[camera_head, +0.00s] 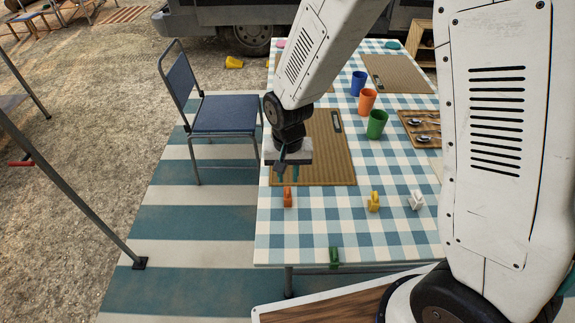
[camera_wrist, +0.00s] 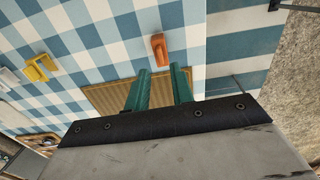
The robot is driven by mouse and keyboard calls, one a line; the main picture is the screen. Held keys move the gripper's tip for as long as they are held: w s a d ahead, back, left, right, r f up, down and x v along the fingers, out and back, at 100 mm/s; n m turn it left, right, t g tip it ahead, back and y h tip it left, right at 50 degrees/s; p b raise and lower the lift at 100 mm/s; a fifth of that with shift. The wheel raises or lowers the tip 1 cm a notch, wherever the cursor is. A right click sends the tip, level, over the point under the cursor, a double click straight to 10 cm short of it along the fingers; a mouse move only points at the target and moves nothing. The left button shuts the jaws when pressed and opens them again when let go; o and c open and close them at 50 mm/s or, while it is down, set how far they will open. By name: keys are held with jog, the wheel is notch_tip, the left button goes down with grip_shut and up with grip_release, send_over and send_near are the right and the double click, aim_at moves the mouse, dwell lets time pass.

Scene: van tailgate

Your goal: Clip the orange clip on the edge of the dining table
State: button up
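The orange clip (camera_head: 287,197) stands on the checked cloth near the left edge of the dining table (camera_head: 300,243). In the wrist view the orange clip (camera_wrist: 159,48) lies just beyond the fingertips, apart from them. My gripper (camera_head: 291,174) hangs above the table over the front left corner of a woven placemat. In the wrist view its two green fingers (camera_wrist: 162,72) are spread with nothing between them. A green clip (camera_head: 334,257) sits at the table's front edge.
A yellow clip (camera_head: 373,202) and a white clip (camera_head: 416,200) stand right of the orange one. Blue, orange and green cups (camera_head: 377,124) stand farther back. A blue chair (camera_head: 225,115) stands left of the table. The cloth's front left corner is clear.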

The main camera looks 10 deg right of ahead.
aim_at(287, 190)
jog(key=shift+f, duration=2.6)
grip_shut()
jog(key=shift+r, duration=2.5)
